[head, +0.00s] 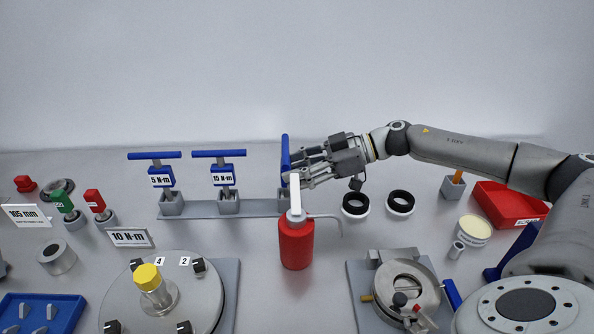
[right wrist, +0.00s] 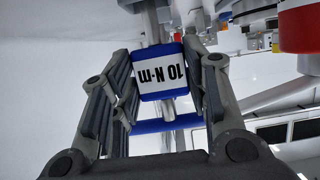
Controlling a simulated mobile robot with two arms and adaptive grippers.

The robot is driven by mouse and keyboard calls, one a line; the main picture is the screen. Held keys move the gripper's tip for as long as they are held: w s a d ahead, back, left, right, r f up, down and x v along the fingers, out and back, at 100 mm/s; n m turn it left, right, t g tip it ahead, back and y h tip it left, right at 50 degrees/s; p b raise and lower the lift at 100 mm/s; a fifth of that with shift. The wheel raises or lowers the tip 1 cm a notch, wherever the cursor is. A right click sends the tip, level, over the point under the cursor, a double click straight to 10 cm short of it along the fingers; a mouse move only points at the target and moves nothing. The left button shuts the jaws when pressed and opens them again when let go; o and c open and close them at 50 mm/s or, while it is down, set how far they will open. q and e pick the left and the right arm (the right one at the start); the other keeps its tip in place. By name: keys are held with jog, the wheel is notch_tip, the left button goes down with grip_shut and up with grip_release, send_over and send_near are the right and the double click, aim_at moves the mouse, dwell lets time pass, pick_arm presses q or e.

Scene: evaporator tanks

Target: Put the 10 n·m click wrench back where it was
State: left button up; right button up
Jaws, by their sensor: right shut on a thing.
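The 10 N·m click wrench has a blue T-handle (head: 285,153) and a blue block with a white label, which reads upside down in the right wrist view (right wrist: 163,75). My right gripper (head: 303,168) is shut on it, with fingers either side of the labelled block. The handle points toward the head camera, unlike the other two. The wrench is over the right end of the grey rack (head: 257,207), at the third socket (head: 283,194). The pump bottle partly hides that socket, so I cannot tell whether the shaft is seated. My left gripper is out of view.
The 5 N·m wrench (head: 161,177) and 15 N·m wrench (head: 222,175) stand upright in the rack. A red pump bottle (head: 296,244) stands just in front of the third socket. Two black-topped rings (head: 355,205) (head: 400,202) lie right. A 10 N·m sign (head: 130,237) stands front left.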

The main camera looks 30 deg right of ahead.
jog(key=shift+r, duration=0.1)
jog(key=o, duration=1.4)
jog(key=shift+b+v, duration=0.9)
jog(key=shift+v, duration=5.1)
